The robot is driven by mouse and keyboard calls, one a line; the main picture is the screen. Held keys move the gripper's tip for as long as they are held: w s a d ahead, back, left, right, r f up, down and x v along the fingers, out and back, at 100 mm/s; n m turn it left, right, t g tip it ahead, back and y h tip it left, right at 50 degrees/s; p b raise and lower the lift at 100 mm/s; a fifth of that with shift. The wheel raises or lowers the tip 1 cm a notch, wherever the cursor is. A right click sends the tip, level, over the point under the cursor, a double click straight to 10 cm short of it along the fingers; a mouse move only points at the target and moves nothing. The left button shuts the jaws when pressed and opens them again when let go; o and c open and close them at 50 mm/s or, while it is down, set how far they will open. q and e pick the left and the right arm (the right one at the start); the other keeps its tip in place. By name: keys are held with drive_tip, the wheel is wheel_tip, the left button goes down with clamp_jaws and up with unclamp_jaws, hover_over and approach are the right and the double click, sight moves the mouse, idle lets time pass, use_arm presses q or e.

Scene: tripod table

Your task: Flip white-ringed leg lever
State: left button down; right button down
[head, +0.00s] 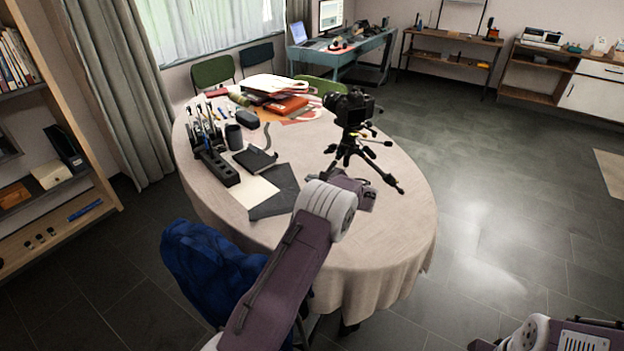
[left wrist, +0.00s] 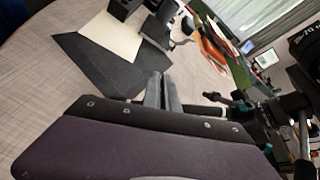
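A small black tripod (head: 352,150) with a black camera (head: 349,107) on top stands upright on the round table. It has yellow-green accents, and its splayed legs rest on the cloth. In the left wrist view part of the tripod (left wrist: 290,103) shows at the right edge. I cannot make out a white ring or which leg lever carries it. My left gripper (head: 346,183) is low over the table, just in front of the tripod. Its two grey fingers (left wrist: 161,92) lie close together with nothing seen between them. My right gripper is out of view; only my right arm shows.
The table (head: 390,245) has a pale cloth, bare at the front right. Dark grey sheets (head: 277,196), a black notebook (head: 255,159) and a black organiser (head: 219,167) lie left of the tripod. A blue-draped chair (head: 205,265) stands at the front left.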

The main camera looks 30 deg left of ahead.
use_arm(q)
drive_tip(key=c, duration=1.6)
unclamp_jaws()
drive_tip(key=shift+c, duration=0.2)
drive_tip(key=shift+d, duration=0.1)
drive_tip(key=v, duration=0.9)
drive_tip(key=shift+r, duration=0.1)
